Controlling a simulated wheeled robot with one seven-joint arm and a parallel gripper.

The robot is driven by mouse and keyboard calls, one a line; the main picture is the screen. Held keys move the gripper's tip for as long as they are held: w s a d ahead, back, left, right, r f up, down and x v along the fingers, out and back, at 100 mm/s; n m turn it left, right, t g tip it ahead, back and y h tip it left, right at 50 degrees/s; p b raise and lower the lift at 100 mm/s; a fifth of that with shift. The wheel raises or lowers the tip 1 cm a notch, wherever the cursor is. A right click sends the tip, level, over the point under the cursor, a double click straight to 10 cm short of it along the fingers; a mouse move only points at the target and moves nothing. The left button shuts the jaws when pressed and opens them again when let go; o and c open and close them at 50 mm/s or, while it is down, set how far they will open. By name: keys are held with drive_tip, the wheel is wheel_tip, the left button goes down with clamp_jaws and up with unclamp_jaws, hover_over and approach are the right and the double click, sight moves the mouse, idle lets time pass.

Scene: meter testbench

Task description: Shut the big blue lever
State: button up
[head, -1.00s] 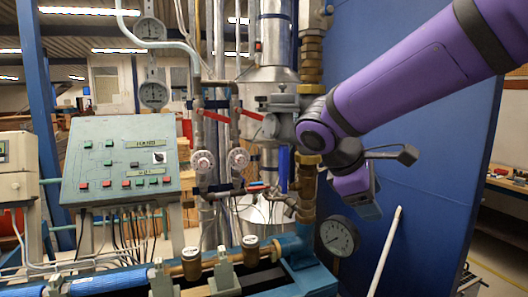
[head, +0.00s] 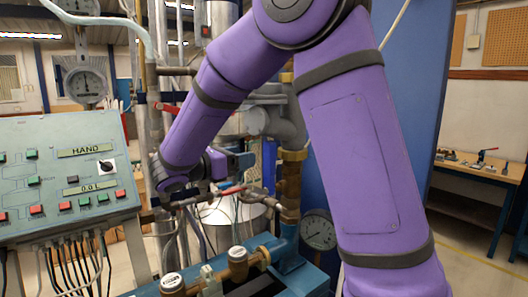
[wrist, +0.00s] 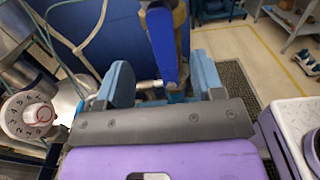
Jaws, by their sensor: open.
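The big blue lever (wrist: 166,48) shows in the wrist view as a long flat handle running from the top edge down to between my fingertips. My gripper (wrist: 163,82) is open, with one pale blue finger on each side of the lever's lower end. There are gaps between the lever and both fingers, and I cannot tell how deep the lever sits between them. In the head view my gripper (head: 243,162) is beside the brass vertical pipe, partly hidden by my purple arm. The lever is hard to make out there.
A green control panel (head: 68,170) stands at the left. A pressure gauge (head: 318,232) is low right of the brass pipe (head: 290,185). A red-handled valve (head: 230,190) lies just below my gripper. A white dial (wrist: 28,115) is at the left in the wrist view.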

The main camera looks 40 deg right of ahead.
sight(266, 152)
drive_tip(key=d, duration=0.9)
drive_tip(key=shift+w+d, duration=0.1)
drive_tip(key=shift+d, duration=0.15)
drive_tip(key=shift+c, duration=0.4)
clamp_jaws()
